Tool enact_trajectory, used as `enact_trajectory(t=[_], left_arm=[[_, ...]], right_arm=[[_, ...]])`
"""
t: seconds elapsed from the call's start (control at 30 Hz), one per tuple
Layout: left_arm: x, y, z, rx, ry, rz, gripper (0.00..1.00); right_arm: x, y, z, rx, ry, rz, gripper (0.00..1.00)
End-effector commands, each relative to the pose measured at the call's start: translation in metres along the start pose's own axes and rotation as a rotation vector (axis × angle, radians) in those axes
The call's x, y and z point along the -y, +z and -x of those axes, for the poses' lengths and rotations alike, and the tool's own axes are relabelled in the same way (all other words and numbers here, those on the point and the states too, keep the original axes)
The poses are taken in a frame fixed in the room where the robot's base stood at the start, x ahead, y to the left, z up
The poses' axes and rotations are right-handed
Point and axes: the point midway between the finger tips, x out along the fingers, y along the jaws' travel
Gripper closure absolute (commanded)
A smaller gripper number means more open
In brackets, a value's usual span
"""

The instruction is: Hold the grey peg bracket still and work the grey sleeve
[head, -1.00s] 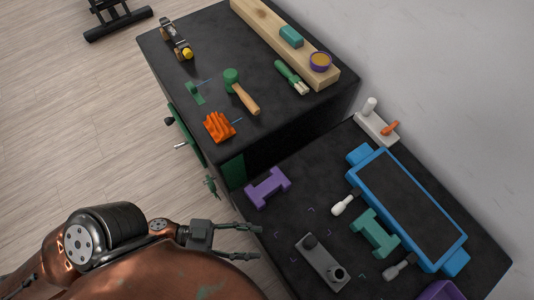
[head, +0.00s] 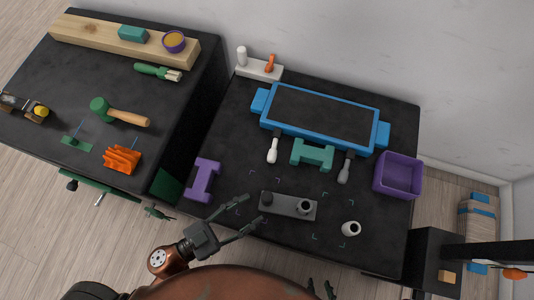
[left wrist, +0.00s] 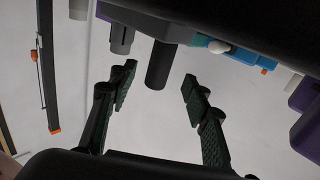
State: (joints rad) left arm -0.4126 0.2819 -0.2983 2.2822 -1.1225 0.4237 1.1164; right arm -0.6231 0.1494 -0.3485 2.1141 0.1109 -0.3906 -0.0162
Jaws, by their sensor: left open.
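The grey peg bracket (head: 284,208) lies flat on the dark table. A dark round peg (head: 267,198) stands at its left end. A grey sleeve (head: 305,207) with a dark opening stands upright at its right end. My left gripper (head: 254,211) is open and empty just left of the bracket. In the left wrist view the dark peg (left wrist: 160,66) appears between the spread fingers (left wrist: 159,76), apart from both; the grey sleeve (left wrist: 122,38) is to its left. Only the fingertips of my right gripper (head: 320,287) show at the bottom edge.
A white hollow piece (head: 351,228) stands right of the bracket. A purple block (head: 202,180), a teal block (head: 312,155), a blue-framed tray (head: 325,143) and a purple bin (head: 398,177) surround it. Bare table lies in front of the bracket.

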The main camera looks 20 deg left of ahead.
Motion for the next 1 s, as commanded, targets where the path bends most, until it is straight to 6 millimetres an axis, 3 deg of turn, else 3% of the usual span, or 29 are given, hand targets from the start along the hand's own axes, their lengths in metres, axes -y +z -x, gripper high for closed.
enact_trajectory(t=[0.2,0.4,0.83,1.0], left_arm=[[0.000,-0.001,-0.040,-0.004,0.002,-0.004,0.56],[0.000,0.000,-0.061,0.000,0.001,-0.002,0.56],[0.000,0.000,-0.068,0.000,-0.001,0.000,0.56],[0.000,0.000,-0.068,0.000,0.000,0.000,0.68]], right_arm=[[0.000,0.000,0.000,0.000,0.000,0.000,0.60],[0.000,0.000,0.000,0.000,0.000,0.000,0.60],[0.000,0.000,0.000,0.000,0.000,0.000,0.60],[0.000,0.000,0.000,0.000,0.000,0.000,0.60]])
